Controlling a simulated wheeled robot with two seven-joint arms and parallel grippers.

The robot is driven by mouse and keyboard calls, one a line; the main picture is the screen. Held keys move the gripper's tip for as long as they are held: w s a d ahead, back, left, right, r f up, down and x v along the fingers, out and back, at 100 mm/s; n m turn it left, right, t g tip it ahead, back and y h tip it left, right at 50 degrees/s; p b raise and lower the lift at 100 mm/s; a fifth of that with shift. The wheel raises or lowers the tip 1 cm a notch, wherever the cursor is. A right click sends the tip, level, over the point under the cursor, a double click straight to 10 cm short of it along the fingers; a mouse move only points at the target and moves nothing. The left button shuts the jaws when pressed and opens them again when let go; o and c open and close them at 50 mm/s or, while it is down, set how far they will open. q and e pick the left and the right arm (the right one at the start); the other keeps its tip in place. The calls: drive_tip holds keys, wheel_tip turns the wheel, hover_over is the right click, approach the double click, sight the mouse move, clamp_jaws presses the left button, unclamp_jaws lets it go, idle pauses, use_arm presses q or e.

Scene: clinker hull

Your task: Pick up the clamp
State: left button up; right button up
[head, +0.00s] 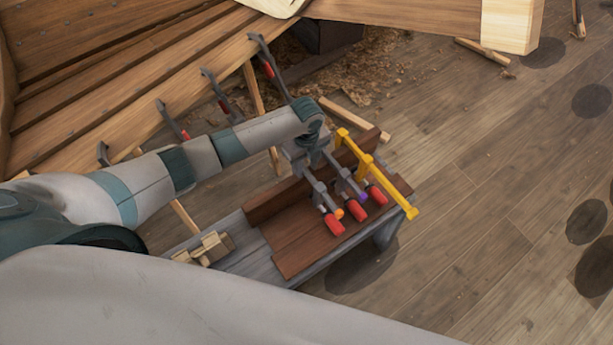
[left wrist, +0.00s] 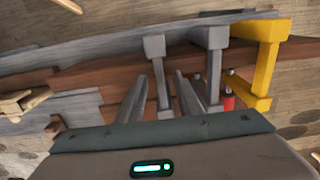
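Several clamps are on a brown wooden rack on a grey bench. Two are grey with red handles: one nearer clamp (head: 318,190) and one beside it (head: 344,184). A yellow clamp (head: 390,181) is at the right end. In the left wrist view, the nearer grey clamp (left wrist: 154,47), the second grey clamp (left wrist: 210,40) and the yellow clamp (left wrist: 268,32) stand in a row. My left gripper (head: 312,158) is over the rack. Its fingers (left wrist: 160,84) are apart, with the nearer grey clamp's bar seen between them; contact cannot be told. My right gripper is out of view.
The brown rack (head: 290,250) lies on the grey bench (head: 232,262), with pale wooden blocks (head: 208,248) at its left end. The planked hull (head: 120,85) with more clamps on its edge is close behind my left arm. Open floor (head: 490,190) lies right.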

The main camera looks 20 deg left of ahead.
use_arm(q)
clamp_jaws()
drive_tip(key=shift+r, duration=0.1)
idle(1.3)
